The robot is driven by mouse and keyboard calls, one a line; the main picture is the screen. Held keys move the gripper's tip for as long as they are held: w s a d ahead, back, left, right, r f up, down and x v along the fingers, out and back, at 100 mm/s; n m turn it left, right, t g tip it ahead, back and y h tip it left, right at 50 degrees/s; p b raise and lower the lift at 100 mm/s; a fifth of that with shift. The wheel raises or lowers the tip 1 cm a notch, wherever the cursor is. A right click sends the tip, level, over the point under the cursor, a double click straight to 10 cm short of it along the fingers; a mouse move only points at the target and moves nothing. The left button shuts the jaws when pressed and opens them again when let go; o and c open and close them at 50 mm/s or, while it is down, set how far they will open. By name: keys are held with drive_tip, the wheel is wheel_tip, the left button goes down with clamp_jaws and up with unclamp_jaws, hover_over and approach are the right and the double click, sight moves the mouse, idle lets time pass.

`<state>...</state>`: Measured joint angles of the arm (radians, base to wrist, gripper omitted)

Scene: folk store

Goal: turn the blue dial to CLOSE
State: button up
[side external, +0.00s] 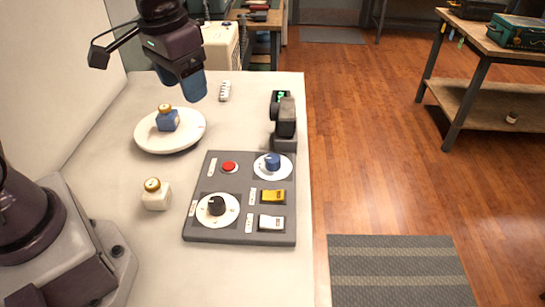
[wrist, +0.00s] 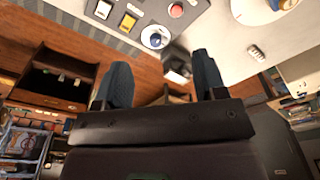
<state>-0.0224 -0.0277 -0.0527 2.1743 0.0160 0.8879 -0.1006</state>
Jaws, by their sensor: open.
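The blue dial (side external: 272,161) sits on a white disc at the far right corner of the grey control panel (side external: 230,238). In the wrist view the blue dial (wrist: 156,40) shows near the top middle. Its pointer direction and any CLOSE label are too small to read. My gripper (side external: 192,88) is above the far left part of the table, well away from the panel and touching nothing. In the wrist view its two blue-grey fingers (wrist: 158,75) are spread apart with nothing between them.
The panel also bears a red button (side external: 229,166), black dial (side external: 216,206), yellow switch (side external: 273,195) and white switch (side external: 271,222). A dark upright device (side external: 285,118) stands just behind the blue dial. A plate (side external: 150,140) holds a blue bottle (side external: 168,122); a cream bottle (side external: 156,197) stands left of the panel.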

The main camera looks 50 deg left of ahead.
drive_tip(key=w+d+f+n+g, duration=0.2)
drive_tip(key=w+f+n, duration=0.1)
drive_tip(key=w+f, duration=0.9)
drive_tip(key=n+t, duration=0.1)
drive_tip(key=n, duration=0.2)
approach(273, 158)
drive_tip(key=shift+h, duration=0.3)
wheel_tip(273, 158, down, 10)
drive_tip(key=shift+a+r, duration=0.1)
drive_tip(key=shift+c, duration=0.5)
drive_tip(key=c, duration=0.8)
drive_tip(key=shift+c, duration=0.2)
